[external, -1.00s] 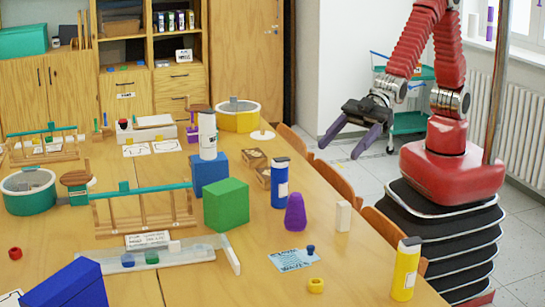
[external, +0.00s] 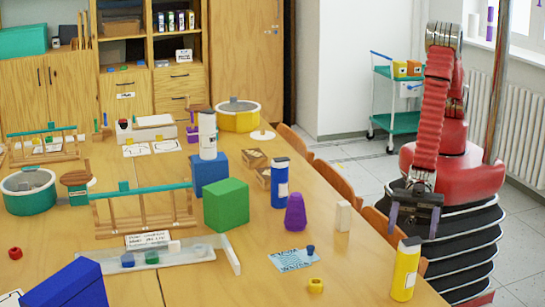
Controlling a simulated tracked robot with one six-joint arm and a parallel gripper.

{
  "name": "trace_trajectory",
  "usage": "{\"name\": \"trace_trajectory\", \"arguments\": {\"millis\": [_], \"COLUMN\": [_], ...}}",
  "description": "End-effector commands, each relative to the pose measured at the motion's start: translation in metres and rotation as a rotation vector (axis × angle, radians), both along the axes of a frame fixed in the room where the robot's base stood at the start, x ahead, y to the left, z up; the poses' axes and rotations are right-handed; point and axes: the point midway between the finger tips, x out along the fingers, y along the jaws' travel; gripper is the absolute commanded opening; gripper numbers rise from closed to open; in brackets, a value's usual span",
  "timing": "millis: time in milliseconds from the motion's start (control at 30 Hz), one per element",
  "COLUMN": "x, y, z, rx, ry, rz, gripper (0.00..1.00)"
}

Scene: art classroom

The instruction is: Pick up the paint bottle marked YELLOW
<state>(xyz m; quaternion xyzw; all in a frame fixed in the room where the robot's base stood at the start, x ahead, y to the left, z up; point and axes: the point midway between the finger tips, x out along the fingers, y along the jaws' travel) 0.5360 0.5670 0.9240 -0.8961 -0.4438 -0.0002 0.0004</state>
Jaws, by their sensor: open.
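The yellow paint bottle (external: 405,270) stands upright at the right front edge of the table, with a dark cap and a pale label whose writing is too small to read. A blue bottle (external: 280,183) with a dark cap and a white bottle (external: 207,136) on a blue block stand farther back.
A green cube (external: 226,205) stands mid-table. Chairs (external: 338,183) line the right edge.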

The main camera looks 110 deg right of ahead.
Motion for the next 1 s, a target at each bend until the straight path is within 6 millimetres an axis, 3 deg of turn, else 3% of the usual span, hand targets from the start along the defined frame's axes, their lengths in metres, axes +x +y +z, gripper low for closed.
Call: {"name": "trace_trajectory", "arguments": {"millis": [367, 800, 1000], "x": [0.000, 0.000, 0.000], "y": [0.000, -0.001, 0.000], "z": [-0.004, -0.052, -0.058], "rx": [-0.001, -0.002, -0.001], "ry": [0.001, 0.002, 0.001], "rz": [-0.001, -0.001, -0.001], "gripper": [0.63, 0.63, 0.63]}}
